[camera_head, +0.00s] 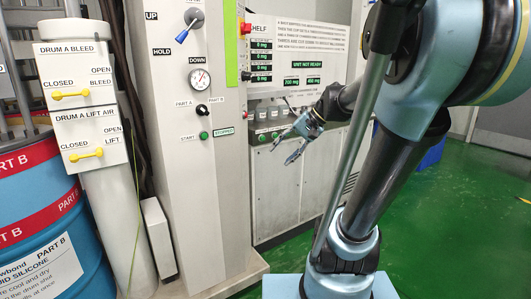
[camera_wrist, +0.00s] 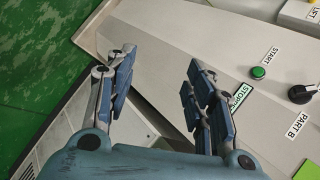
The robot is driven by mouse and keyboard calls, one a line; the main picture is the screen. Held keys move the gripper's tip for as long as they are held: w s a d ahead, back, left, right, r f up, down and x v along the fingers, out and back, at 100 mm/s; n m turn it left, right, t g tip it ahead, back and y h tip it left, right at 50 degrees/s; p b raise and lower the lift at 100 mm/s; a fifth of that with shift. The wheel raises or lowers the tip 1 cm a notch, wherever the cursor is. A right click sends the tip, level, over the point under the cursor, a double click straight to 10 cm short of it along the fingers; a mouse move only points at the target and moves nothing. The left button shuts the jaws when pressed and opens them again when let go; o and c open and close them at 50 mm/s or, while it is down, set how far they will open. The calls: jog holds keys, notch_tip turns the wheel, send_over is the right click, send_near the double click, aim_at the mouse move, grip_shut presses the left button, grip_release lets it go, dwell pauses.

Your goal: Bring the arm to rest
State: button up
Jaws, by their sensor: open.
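My gripper (camera_head: 288,141) is open and empty in the head view, held in the air in front of the white cabinet, right of the control column. Its two fingers also show spread apart in the wrist view (camera_wrist: 160,85), with nothing between them. My arm bends down to it from the upper right of the head view. In the wrist view one finger partly covers the green "STOPPED" label (camera_wrist: 243,96) on the column. I cannot tell the exact gap between the fingers and the panel.
The control column (camera_head: 209,230) carries a lever (camera_head: 189,24), a gauge (camera_head: 199,80) and a green start button (camera_head: 204,135). A blue drum (camera_head: 40,240) and yellow-handled valves (camera_head: 70,95) stand left. A display reads "UNIT NOT READY" (camera_head: 313,64).

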jog(key=s+d+f+n+h, duration=0.1)
jog(key=s+d+f+h, duration=0.3)
jog(key=s+d+f, duration=0.2)
jog(key=s+d+f+n+h, duration=0.2)
jog(key=s+d+f+h, duration=0.2)
jog(key=f, duration=0.7)
jog(key=s+d, duration=0.2)
jog(key=s, duration=0.2)
jog(key=shift+s+d+f, duration=0.15)
jog(key=shift+s+d, duration=0.15)
jog(key=shift+s, duration=0.05)
jog(key=shift+w+f, duration=0.2)
jog(key=shift+w, duration=0.2)
jog(key=shift+c, duration=0.6)
